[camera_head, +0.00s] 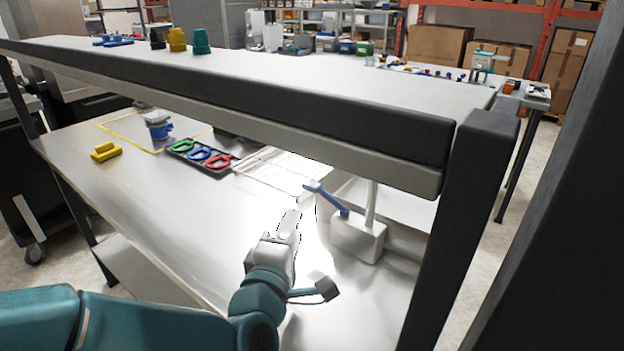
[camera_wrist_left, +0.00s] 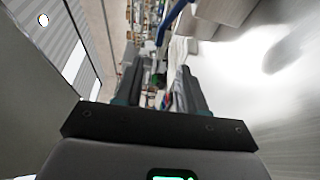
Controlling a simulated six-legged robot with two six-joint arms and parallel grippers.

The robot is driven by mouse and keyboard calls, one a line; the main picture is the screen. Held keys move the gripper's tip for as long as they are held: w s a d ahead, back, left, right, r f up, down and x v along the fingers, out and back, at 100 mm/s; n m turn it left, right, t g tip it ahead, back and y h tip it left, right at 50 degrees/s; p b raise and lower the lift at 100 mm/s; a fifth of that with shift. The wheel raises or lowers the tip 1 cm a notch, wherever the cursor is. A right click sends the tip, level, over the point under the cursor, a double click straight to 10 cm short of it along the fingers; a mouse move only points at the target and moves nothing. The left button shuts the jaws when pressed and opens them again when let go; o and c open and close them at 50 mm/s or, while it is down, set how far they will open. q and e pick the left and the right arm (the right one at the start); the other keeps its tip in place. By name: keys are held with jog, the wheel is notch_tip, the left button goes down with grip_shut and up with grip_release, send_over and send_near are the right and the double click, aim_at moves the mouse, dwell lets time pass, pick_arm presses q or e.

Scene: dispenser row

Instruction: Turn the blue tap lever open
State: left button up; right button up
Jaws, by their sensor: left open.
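The blue tap lever (camera_head: 326,197) slants up and to the left from the top of a pale tap block (camera_head: 358,237) under the shelf. In the left wrist view the blue lever (camera_wrist_left: 168,20) shows near the top, beyond the fingertips, with the pale tap body (camera_wrist_left: 220,12) to its right. My left gripper (camera_head: 291,216) is left of and in front of the tap, apart from the lever. In the left wrist view its two fingers (camera_wrist_left: 159,76) stand apart with nothing between them. My right gripper is not in view.
The shelf (camera_head: 300,107) spans above the bench, and its dark post (camera_head: 455,220) stands right of the tap. The bench's front middle is clear.

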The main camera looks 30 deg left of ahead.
aim_at(310, 190)
pick_arm(q)
jog(key=p+x, duration=0.2)
jog(key=x, duration=1.3)
jog(key=shift+p, duration=0.35)
grip_shut()
